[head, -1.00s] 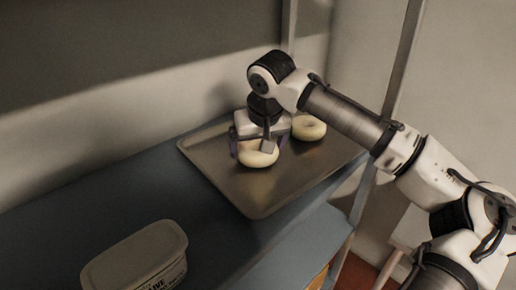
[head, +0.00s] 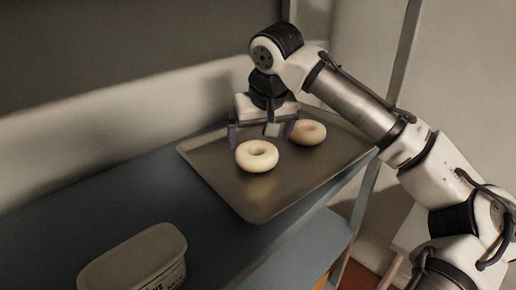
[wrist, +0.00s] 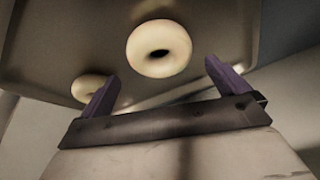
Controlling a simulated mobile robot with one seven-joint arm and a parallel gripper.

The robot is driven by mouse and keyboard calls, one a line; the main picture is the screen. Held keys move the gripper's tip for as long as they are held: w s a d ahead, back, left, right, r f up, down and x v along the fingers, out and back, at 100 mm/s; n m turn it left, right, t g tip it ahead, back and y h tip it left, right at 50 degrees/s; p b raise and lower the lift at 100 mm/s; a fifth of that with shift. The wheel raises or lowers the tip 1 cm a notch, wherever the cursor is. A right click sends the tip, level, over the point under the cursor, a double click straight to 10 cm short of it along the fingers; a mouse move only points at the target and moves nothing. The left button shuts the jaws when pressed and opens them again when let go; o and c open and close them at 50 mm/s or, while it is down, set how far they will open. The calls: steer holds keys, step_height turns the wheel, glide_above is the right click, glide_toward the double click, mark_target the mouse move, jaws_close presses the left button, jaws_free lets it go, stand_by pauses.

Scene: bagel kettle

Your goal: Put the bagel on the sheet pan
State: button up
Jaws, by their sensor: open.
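Two pale bagels lie on the grey sheet pan (head: 225,180). The nearer bagel (head: 257,156) is left of the pan's middle, and the farther bagel (head: 308,132) is toward the back right. My gripper (head: 262,132) is open and empty, raised above the pan just behind the nearer bagel. In the wrist view, its purple fingers (wrist: 168,82) are spread apart. One bagel (wrist: 158,48) shows whole ahead of the fingers there, and another bagel (wrist: 94,88) is partly hidden by the left finger. The pan (wrist: 90,40) fills much of that view.
A lidded white tub (head: 135,258) stands at the front left of the blue shelf surface (head: 120,195). The surface between the tub and the pan is clear. A wall runs behind, and metal posts (head: 385,110) stand at the right.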

steer(key=v, duration=0.6)
steer(key=shift+s+r+b, duration=0.2)
steer(key=shift+r+b, duration=0.1)
steer(key=shift+b, duration=0.15)
steer(key=shift+f, duration=0.1)
